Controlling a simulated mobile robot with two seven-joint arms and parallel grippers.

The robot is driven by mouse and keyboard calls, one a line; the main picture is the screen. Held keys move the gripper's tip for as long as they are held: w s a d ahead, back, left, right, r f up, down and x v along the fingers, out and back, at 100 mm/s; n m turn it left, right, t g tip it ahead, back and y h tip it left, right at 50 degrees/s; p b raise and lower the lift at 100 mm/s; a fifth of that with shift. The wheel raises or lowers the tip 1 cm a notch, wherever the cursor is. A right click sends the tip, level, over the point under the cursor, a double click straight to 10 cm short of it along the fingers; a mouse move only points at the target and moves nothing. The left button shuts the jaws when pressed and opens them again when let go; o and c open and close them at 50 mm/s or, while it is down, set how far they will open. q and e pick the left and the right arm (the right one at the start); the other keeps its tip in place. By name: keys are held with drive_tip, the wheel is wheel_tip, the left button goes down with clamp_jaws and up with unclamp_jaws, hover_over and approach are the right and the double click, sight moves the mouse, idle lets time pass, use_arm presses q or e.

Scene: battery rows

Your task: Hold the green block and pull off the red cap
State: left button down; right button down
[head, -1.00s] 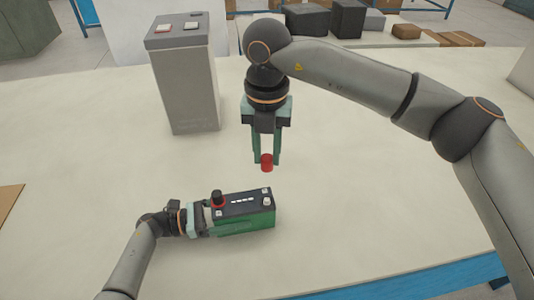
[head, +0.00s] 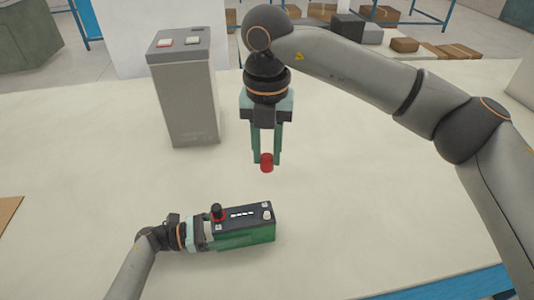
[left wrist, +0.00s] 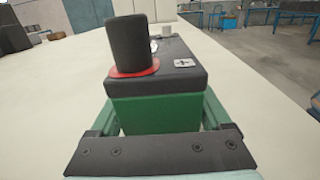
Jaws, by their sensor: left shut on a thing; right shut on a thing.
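The green block (head: 245,234) is a battery-like box with a dark top, lying on the table in the head view. My left gripper (head: 212,231) is shut on its left end; in the left wrist view the fingers lie along both sides of the green block (left wrist: 155,114).
A tall grey box (head: 186,95) with a red and a white patch on top stands on the table (head: 90,150) at the back left. A brown flat piece (head: 9,211) lies at the left edge. The table around the block is clear.

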use_arm(q)
unclamp_jaws()
drive_tip(key=shift+a, duration=0.15)
drive_tip(key=a, duration=0.4)
drive_tip(key=s+a, duration=0.1)
drive_tip(key=a, duration=0.6)
drive_tip(key=shift+s+a, duration=0.3)
drive_tip(key=shift+a, duration=0.05)
